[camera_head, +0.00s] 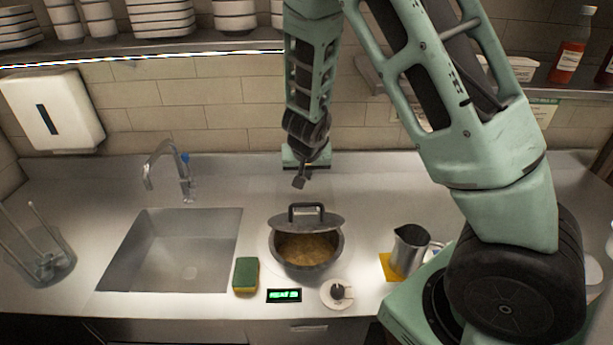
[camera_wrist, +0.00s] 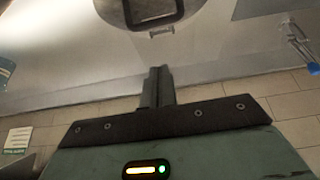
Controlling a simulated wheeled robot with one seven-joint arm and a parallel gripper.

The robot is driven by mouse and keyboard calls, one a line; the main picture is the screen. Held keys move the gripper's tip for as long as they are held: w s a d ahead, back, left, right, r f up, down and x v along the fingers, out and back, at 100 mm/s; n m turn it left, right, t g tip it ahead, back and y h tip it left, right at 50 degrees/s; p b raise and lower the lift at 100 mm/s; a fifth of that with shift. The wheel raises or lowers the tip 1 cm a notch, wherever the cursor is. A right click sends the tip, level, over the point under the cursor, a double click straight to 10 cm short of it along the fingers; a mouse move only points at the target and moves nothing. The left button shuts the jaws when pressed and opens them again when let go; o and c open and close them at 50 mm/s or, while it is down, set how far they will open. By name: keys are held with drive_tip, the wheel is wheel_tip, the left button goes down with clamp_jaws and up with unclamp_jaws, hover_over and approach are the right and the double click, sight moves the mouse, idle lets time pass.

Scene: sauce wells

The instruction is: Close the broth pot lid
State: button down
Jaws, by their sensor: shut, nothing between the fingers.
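The broth pot (camera_head: 338,250) is a dark round pot on the counter, with brown broth showing inside. Its dark grey lid (camera_head: 282,222) is raised at the front and tilted up toward the back, so the pot stands partly open. The lid has an arched black handle (camera_head: 306,206) on top. My gripper (camera_head: 299,182) is shut and empty, above and behind the lid, apart from it. In the wrist view my gripper (camera_wrist: 156,72) points toward part of the dark lid (camera_wrist: 128,14) at the top edge; the rest of the pot is cut off.
A sink (camera_head: 180,250) with a tap (camera_head: 165,170) lies left of the pot. A green and yellow sponge (camera_head: 246,275), a green-lit display (camera_head: 284,296) and a knob (camera_head: 338,292) are in front. A metal jug (camera_head: 408,250) stands to the right. Shelves run above.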

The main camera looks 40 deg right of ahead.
drive_tip(key=b, duration=0.4)
hover_over(306, 205)
drive_tip(key=f, duration=0.6)
drive_tip(key=shift+w+d+f, duration=0.35)
drive_tip(key=shift+d, duration=0.05)
drive_tip(key=shift+s+a+f+b, duration=0.15)
drive_tip(key=shift+s+f+b, duration=0.1)
drive_tip(key=shift+f, duration=0.2)
drive_tip(key=shift+s+a+f+b, duration=0.1)
drive_tip(key=shift+f+b, duration=0.1)
drive_tip(key=shift+f, duration=0.2)
drive_tip(key=shift+a+f, duration=0.1)
drive_tip(key=shift+f, duration=0.1)
